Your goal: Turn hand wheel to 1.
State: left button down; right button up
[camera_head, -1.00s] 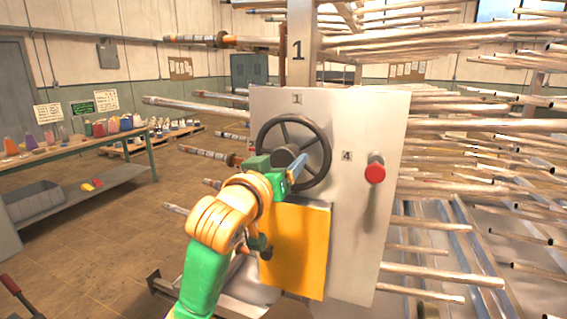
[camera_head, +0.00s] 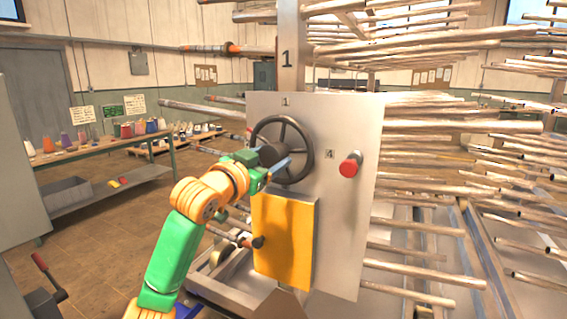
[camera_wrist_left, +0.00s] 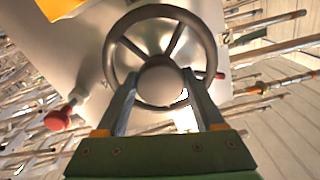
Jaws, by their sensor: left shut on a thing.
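The dark hand wheel (camera_head: 311,152) is mounted on a pale metal panel (camera_head: 345,220), with a "1" label (camera_head: 287,101) above it and a "4" label (camera_head: 329,154) to its right. My left gripper (camera_head: 275,160) reaches to the wheel's middle from the lower left. In the left wrist view the wheel (camera_wrist_left: 113,50) faces the camera, and the gripper's fingers (camera_wrist_left: 160,95) stand on either side of its round hub (camera_wrist_left: 160,80), shut on it. The arm hides the wheel's lower left in the head view. My right gripper is not in view.
A red knob (camera_head: 348,168) sticks out right of the wheel. A yellow box (camera_head: 285,240) sits below it. Many metal rods (camera_head: 430,127) project at the right. A workbench (camera_head: 100,160) stands at the left, with open floor before it.

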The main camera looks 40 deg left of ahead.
pick_arm(q)
jog(key=shift+m, duration=1)
jog(key=m, duration=0.3)
jog(key=shift+a+m+p, duration=0.1)
jog(key=shift+m+p, duration=0.2)
jog(key=m, duration=0.3)
jog(key=shift+r+m+p, duration=0.1)
jog(key=shift+m+p, duration=0.2)
jog(key=shift+m, duration=1.6)
grip_release()
